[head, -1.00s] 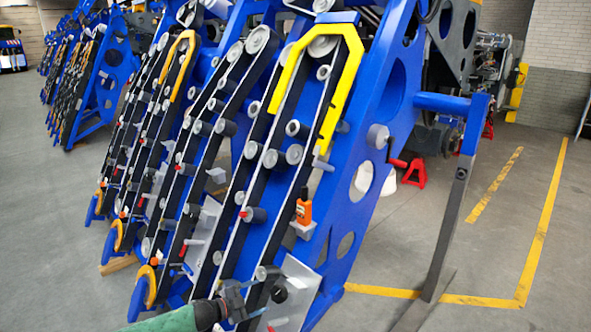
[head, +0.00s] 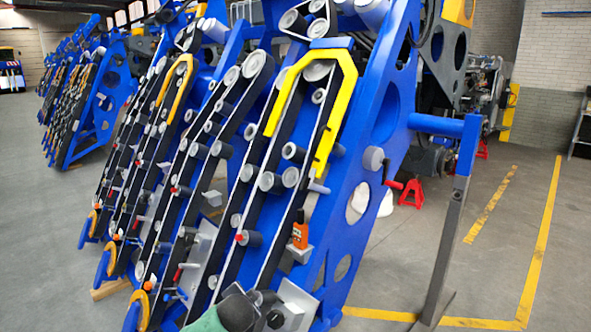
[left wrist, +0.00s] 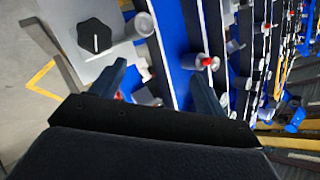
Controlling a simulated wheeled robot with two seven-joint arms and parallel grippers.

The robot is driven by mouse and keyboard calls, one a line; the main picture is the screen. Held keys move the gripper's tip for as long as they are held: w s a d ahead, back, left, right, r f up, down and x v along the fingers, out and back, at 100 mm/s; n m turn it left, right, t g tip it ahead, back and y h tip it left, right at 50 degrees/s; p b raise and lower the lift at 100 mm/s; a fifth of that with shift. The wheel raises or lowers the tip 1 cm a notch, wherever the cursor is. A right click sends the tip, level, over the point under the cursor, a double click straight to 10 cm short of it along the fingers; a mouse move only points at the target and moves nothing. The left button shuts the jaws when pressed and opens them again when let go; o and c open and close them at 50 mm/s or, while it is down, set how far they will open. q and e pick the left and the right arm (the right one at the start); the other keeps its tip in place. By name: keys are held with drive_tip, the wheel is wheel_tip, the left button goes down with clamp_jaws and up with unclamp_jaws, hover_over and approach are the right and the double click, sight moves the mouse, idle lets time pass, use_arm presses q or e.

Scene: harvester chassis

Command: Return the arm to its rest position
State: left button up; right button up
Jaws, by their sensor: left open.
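My left arm with its green sleeve (head: 208,321) comes in at the bottom edge of the head view. Its dark wrist overlaps the foot of the blue harvester chassis (head: 340,215), and the fingers are hard to make out there. In the left wrist view my left gripper (left wrist: 160,88) is open, its two fingers wide apart. Nothing shows held between them. Beyond the fingers are a grey plate with a black knob (left wrist: 96,37), a blue panel and a red-tipped pin (left wrist: 206,62). I cannot tell whether a finger touches them. My right gripper is not in view.
Belt rows with rollers fill the chassis front under a yellow guard (head: 345,75). An orange bottle-like item (head: 300,232) sits on a small ledge. A dark upright post (head: 445,250) stands at the right. Grey floor is open at the left and right, with yellow lines (head: 540,240).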

use_arm(q)
drive_tip(key=s+f+n+g, duration=0.2)
drive_tip(key=s+f, duration=0.4)
drive_tip(key=s, duration=0.9)
drive_tip(key=s+a+f+n+g+h, duration=0.1)
drive_tip(key=s+f+n+g, duration=0.2)
drive_tip(key=s+f, duration=0.4)
drive_tip(key=s+f+n+g, duration=0.3)
drive_tip(key=s+f, duration=0.4)
drive_tip(key=s, duration=1.7)
drive_tip(key=shift+s+a+g+h, duration=0.25)
drive_tip(key=shift+s+g+h, duration=0.15)
drive_tip(key=shift+g, duration=0.4)
drive_tip(key=shift+c, duration=0.2)
